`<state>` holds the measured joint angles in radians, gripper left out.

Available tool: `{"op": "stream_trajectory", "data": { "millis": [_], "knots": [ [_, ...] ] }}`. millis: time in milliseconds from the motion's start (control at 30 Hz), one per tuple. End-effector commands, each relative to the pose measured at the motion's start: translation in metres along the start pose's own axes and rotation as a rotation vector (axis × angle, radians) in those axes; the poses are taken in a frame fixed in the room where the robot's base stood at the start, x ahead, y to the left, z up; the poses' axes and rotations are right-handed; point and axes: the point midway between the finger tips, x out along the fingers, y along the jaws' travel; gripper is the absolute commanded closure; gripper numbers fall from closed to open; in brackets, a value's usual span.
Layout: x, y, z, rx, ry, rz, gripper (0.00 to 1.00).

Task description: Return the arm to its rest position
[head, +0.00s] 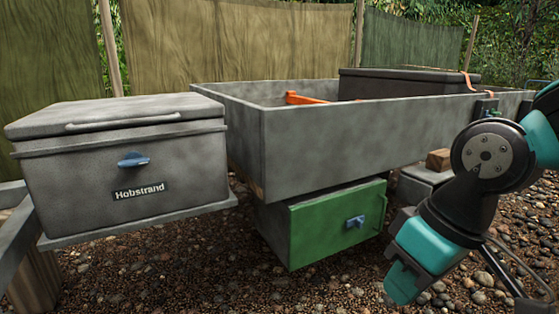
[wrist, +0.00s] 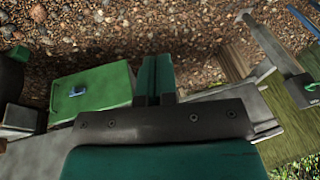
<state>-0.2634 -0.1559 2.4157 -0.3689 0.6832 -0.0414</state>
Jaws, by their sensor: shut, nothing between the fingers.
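My arm, teal and black, reaches in from the right edge of the head view. In the wrist view my gripper (wrist: 157,62) is shut, its two green fingers side by side with nothing between them. Gravel lies beyond the fingertips.
A grey Hobstrand box (head: 120,165) with a closed lid stands at left. A long grey trough (head: 340,140) holds an orange item (head: 305,98). Below it is a green box (head: 325,230), also in the wrist view (wrist: 95,90). Gravel (head: 230,285) is open in front.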

Motion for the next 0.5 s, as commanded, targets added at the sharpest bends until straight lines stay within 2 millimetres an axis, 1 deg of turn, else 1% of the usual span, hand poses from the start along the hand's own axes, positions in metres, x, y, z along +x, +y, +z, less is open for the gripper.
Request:
{"op": "stream_trajectory", "data": {
  "millis": [33, 167, 200, 367, 467, 500],
  "knots": [
    [-0.010, -0.014, 0.016, -0.011, -0.008, -0.024, 1.00],
    [-0.021, -0.045, 0.057, -0.039, -0.037, -0.086, 1.00],
    [-0.036, -0.048, 0.052, -0.037, -0.039, -0.087, 1.00],
    [-0.074, -0.056, 0.041, -0.036, -0.040, -0.085, 1.00],
    [-0.102, -0.062, 0.034, -0.036, -0.040, -0.085, 1.00],
    [-0.115, -0.065, 0.030, -0.036, -0.040, -0.084, 1.00]
  ]
}}
